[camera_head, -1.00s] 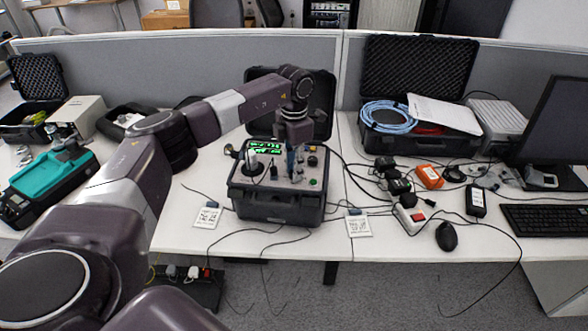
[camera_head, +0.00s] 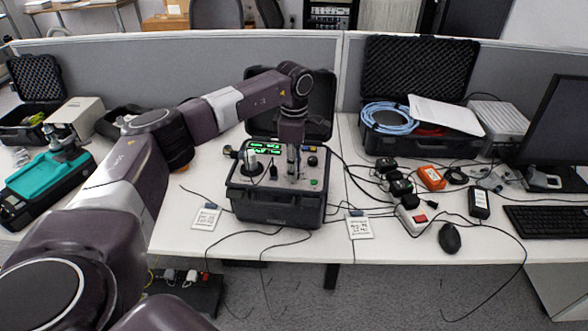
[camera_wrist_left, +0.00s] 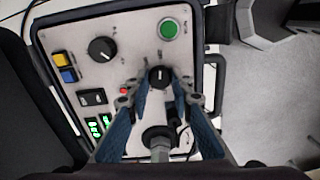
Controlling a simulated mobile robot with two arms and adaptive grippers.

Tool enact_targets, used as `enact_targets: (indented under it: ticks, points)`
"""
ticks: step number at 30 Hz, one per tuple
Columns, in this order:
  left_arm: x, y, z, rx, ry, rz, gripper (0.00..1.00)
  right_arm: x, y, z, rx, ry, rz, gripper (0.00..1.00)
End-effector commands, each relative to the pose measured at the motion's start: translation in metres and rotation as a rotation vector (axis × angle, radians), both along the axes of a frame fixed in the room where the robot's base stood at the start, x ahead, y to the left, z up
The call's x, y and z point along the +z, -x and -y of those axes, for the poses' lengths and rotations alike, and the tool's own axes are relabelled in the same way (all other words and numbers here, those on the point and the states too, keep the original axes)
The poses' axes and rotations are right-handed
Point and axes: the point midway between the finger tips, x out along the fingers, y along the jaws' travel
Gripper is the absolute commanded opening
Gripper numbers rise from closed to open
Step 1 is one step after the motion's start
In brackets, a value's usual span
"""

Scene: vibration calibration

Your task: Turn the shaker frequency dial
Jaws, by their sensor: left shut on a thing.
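The shaker unit (camera_head: 270,207) is a dark open case with a light control panel on the table. A black dial (camera_wrist_left: 158,76) with a white pointer line sits between the fingertips of my left gripper (camera_wrist_left: 158,82) in the left wrist view. The blue-padded fingers are shut on this dial. In the head view my left gripper (camera_head: 294,176) points down onto the panel and hides the dial. A second, larger black dial (camera_wrist_left: 102,49) is apart from the fingers. I cannot read the panel labels. My right gripper is not in view.
The panel has a green button (camera_wrist_left: 168,29), a small red light (camera_wrist_left: 123,91), yellow and blue buttons (camera_wrist_left: 65,68) and green displays (camera_head: 263,152). A metal cylinder with a cable (camera_wrist_left: 157,140) stands close between the fingers. The raised case lid (camera_head: 320,105) is behind my gripper.

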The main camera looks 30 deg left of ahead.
Motion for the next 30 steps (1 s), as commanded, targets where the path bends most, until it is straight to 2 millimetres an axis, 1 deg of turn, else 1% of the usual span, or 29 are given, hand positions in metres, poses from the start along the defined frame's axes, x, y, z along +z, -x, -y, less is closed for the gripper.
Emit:
enact_targets:
  ticks: [6,18,19,23,24,30]
  points:
    - [0.0016,-0.0013,0.0002,-0.038,0.001,0.005,0.00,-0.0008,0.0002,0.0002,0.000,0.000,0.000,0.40]
    - [0.0019,-0.0014,0.0002,-0.043,0.000,0.005,0.00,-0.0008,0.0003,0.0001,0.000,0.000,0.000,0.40]
    - [0.0019,-0.0014,0.0002,-0.043,0.000,0.005,0.23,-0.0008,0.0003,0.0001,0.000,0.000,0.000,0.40]
    - [0.0015,-0.0012,0.0002,-0.043,0.000,0.004,0.37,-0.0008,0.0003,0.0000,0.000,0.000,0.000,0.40]
    - [0.0013,-0.0011,0.0002,-0.043,0.001,0.004,0.39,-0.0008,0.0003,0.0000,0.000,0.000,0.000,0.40]
    - [0.0007,-0.0006,0.0002,-0.042,0.000,0.002,0.39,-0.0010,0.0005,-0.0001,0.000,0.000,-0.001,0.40]
